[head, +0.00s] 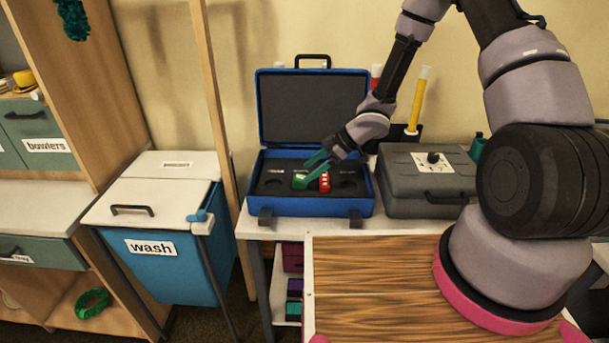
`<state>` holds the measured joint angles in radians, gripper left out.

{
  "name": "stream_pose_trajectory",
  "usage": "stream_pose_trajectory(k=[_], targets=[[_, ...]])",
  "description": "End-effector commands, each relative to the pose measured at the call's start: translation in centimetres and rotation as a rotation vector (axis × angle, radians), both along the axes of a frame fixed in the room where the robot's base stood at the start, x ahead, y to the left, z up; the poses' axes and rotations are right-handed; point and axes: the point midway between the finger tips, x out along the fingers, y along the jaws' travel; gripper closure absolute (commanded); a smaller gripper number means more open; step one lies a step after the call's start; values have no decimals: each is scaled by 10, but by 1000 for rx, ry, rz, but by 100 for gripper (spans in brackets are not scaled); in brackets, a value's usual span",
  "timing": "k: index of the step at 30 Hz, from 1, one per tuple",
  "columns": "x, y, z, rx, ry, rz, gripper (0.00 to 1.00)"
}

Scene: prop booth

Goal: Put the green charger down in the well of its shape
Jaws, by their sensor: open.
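A blue case (268,206) stands open on the white-topped bench, its lid upright behind. Its dark foam insert (272,186) has several wells, with small pale marks near them. My gripper (309,168) reaches into the case from the upper right, with its green fingers apart. A small green piece, which looks like the green charger (300,182), is at the lower fingertip, low over the foam. I cannot tell whether it sits in a well. A red piece with pale dots (324,183) stands in the foam just right of it. My fingers partly hide the middle wells.
A closed grey case (415,199) stands right of the blue one. Behind are a yellow tube (417,105) and a red tube (376,76). A blue bin marked "wash" (165,262) and a wooden post (218,110) are at left. A wood-topped surface (375,275) in front is clear.

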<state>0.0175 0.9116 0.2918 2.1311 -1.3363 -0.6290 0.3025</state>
Motion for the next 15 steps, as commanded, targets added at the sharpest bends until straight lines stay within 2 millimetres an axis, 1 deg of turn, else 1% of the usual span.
stream_pose_trajectory(k=[1,6,9,12,15], targets=[[2,-9,10,0,-5,-2,16],[0,-35,36,0,-5,-1,16],[-1,-47,47,0,-4,-2,16],[-1,-55,56,0,-4,-1,16],[-2,-61,60,0,-1,-1,16]])
